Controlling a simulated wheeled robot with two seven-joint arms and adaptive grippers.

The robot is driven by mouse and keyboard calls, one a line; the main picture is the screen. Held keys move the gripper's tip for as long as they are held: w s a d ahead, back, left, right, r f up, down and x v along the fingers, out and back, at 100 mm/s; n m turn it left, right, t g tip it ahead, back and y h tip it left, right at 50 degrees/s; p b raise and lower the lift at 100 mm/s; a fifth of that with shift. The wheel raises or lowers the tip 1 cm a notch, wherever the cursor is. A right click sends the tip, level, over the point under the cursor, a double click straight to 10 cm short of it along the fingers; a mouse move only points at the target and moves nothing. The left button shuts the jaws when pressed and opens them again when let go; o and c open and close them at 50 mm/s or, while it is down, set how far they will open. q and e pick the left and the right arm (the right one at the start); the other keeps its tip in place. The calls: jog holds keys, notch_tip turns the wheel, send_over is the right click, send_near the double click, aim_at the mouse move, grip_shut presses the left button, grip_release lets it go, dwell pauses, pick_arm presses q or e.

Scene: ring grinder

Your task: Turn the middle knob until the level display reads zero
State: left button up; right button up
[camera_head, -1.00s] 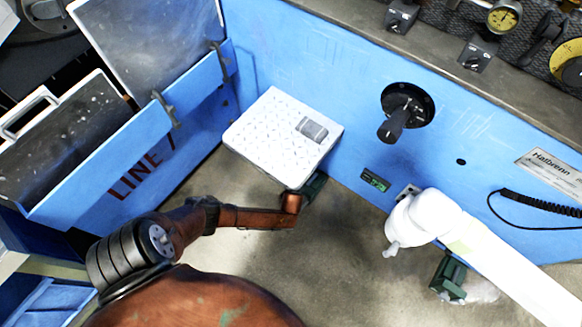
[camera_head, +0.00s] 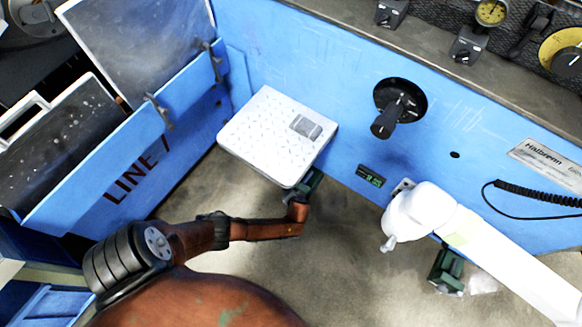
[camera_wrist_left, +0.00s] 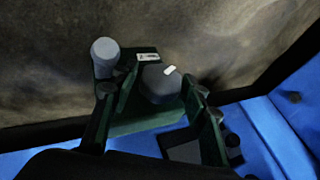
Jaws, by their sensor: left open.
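The small level display (camera_head: 371,175) is lit green low on the blue panel; its digits are too small to read. A black knob (camera_head: 385,124) stands out from a dark round plate (camera_head: 411,96) above it. I cannot tell which knob is the middle one. My left arm (camera_head: 255,229) comes in from the left and ends below the white plate, well below the black knob. In the left wrist view the left gripper (camera_wrist_left: 155,100) shows open, its fingers apart. A dark rounded cap (camera_wrist_left: 161,84) and a grey cylinder (camera_wrist_left: 104,54) show near it. My right gripper is not in view.
A white studded plate (camera_head: 265,135) sits above the arm's end. A white jointed arm (camera_head: 490,245) slants across the right, with a green fitting (camera_head: 446,265) beside it. Small knobs (camera_head: 390,12) (camera_head: 467,45) and a gauge (camera_head: 491,12) line the upper ledge.

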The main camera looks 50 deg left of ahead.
pick_arm(q)
jog(key=v, duration=1.2)
dwell(0.4)
